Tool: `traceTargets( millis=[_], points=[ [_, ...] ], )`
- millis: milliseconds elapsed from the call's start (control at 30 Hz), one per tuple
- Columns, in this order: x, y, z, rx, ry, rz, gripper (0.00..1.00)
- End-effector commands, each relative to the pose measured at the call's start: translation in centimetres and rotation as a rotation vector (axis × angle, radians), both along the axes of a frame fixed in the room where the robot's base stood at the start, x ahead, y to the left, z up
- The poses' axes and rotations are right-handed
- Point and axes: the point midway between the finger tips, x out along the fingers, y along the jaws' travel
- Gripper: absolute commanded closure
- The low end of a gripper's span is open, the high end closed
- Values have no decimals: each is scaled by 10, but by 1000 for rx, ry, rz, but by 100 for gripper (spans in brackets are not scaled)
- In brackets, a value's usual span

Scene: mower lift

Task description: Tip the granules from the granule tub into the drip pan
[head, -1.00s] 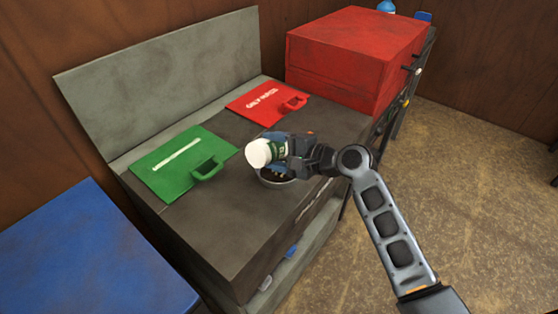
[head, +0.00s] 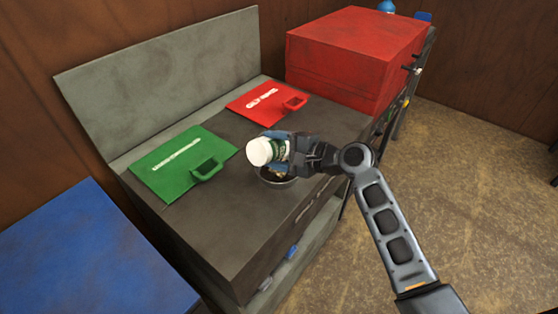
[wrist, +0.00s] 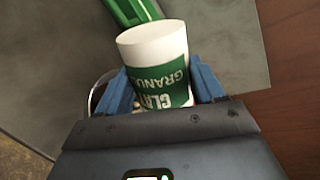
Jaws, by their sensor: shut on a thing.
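The granule tub (head: 261,151) is a white tub with a green label. My gripper (head: 283,145) is shut on it, and it is tilted well over on its side above the drip pan. In the wrist view the tub (wrist: 155,48) sits between the blue fingers (wrist: 161,90), its label upside down. The drip pan (head: 279,182) is a round pan on the dark bench top, partly hidden under the gripper and tub. Some pale bits show in the pan, too small to be sure they are granules. The tub's mouth is not clearly seen.
A red box (head: 345,60) stands behind right, a blue box (head: 90,250) at front left.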

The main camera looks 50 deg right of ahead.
Motion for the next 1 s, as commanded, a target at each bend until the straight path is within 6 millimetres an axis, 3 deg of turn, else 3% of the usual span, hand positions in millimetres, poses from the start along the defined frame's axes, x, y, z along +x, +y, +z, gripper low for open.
traceTargets(
  millis=[1000],
  points=[
    [0, -4, 2, 70, 2, 0, 64]
  ],
)
